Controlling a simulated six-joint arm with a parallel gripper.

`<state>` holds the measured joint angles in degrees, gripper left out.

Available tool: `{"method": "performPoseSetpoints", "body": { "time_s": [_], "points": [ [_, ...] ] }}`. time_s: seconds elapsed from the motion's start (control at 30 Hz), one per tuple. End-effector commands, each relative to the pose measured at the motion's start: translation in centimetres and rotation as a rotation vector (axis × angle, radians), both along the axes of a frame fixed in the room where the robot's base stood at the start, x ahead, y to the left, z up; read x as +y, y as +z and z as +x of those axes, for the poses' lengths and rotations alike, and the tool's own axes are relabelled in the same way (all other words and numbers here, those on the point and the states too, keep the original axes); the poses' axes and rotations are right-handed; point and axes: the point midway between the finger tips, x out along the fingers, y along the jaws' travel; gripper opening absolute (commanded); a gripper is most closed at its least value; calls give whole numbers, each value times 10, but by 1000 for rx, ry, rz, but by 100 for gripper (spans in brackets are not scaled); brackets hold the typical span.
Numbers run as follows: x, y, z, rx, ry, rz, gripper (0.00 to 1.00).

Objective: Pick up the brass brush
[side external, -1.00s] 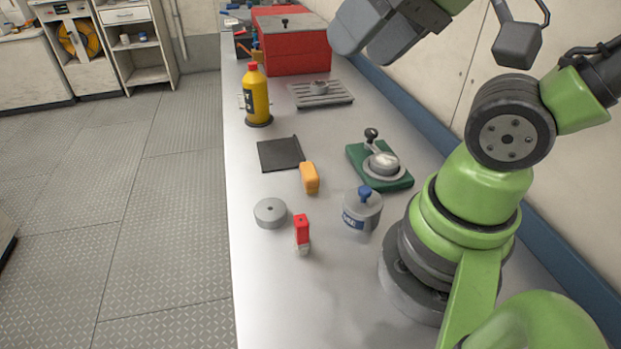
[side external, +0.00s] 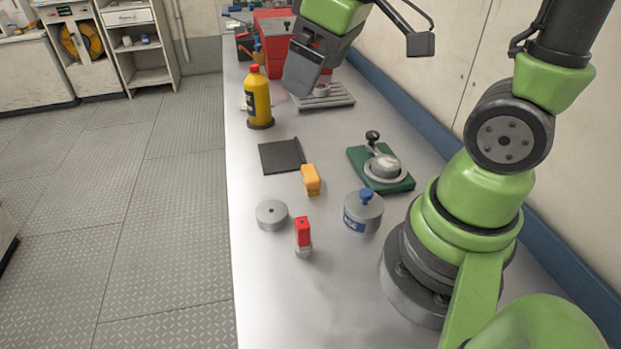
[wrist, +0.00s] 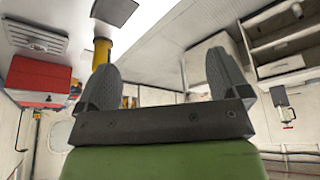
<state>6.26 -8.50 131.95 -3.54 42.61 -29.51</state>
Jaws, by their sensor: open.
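I cannot pick out the brass brush with certainty in either view. Small items with orange-brown parts (side external: 259,55) stand beside the red toolbox at the far end of the bench, too small to tell apart. A pale object (side external: 244,101) is mostly hidden behind the yellow bottle. My gripper (side external: 312,78) hangs above the far part of the bench, in front of the toolbox and right of the bottle. In the wrist view its two dark fingers (wrist: 162,57) are spread wide apart, with nothing between them.
Along the bench stand the yellow bottle (side external: 258,100), red toolbox (side external: 277,24), grey slatted tray (side external: 338,99), black mat (side external: 281,156), orange block (side external: 311,180), green-based device (side external: 401,184), grey disc (side external: 271,215), blue-knobbed pot (side external: 362,213) and red-topped item (side external: 303,235). Bare bench lies at the front.

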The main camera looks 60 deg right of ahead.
Motion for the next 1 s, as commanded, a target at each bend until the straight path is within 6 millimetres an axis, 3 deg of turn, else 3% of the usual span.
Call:
{"method": "performPoseSetpoints", "body": {
  "time_s": [0.2, 0.4, 0.6, 0.83, 1.0],
  "points": [
    [-31, -69, 37, 185, 310, -120, 94],
    [-51, -127, 47, 294, 550, -153, 94],
    [-57, -153, 48, 331, 652, -156, 94],
    [-57, -186, 48, 336, 659, -155, 94],
    [-58, -199, 48, 332, 657, -157, 94]
  ]
}}
